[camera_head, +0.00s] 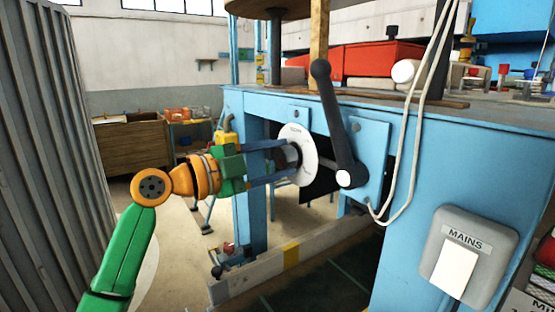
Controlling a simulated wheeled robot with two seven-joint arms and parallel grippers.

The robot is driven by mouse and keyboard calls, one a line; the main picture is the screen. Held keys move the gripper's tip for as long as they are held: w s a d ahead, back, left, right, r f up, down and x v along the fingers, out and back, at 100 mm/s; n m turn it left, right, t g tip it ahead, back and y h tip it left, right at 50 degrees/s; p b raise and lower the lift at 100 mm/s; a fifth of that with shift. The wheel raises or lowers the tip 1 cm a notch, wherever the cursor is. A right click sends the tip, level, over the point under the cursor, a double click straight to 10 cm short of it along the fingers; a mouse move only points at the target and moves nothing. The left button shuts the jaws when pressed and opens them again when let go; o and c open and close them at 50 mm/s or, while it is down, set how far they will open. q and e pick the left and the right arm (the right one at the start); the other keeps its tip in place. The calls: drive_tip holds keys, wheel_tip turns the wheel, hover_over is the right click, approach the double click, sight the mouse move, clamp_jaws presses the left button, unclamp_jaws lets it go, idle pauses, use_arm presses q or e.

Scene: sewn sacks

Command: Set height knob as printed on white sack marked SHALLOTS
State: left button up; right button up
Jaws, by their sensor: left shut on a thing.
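A round white dial (306,138) with small print too fine to read faces left on the blue bench's left side. My left gripper (291,160) reaches in from the left, its two dark blue fingers shut on the height knob (293,153) at the dial's middle. The fingers hide most of the knob, and its setting cannot be read. No white sack marked SHALLOTS shows. My right gripper is out of view.
A dark crank arm (337,125) stands just right of the dial. The blue bench (460,150) carries red boxes (375,62). A grey MAINS switch box (468,258) and hanging white cables (411,150) are at right. A grey corrugated panel (45,150) stands at left.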

sight(280, 163)
use_arm(q)
drive_tip(key=shift+f, duration=0.15)
drive_tip(key=o, duration=1.4)
drive_tip(key=b+v, duration=0.2)
drive_tip(key=v, duration=0.1)
drive_tip(key=shift+f, duration=0.25)
drive_tip(key=v, duration=0.1)
drive_tip(key=b+v, duration=0.1)
drive_tip(key=v, duration=0.2)
drive_tip(key=shift+r+b, duration=0.35)
drive_tip(key=shift+b, duration=0.05)
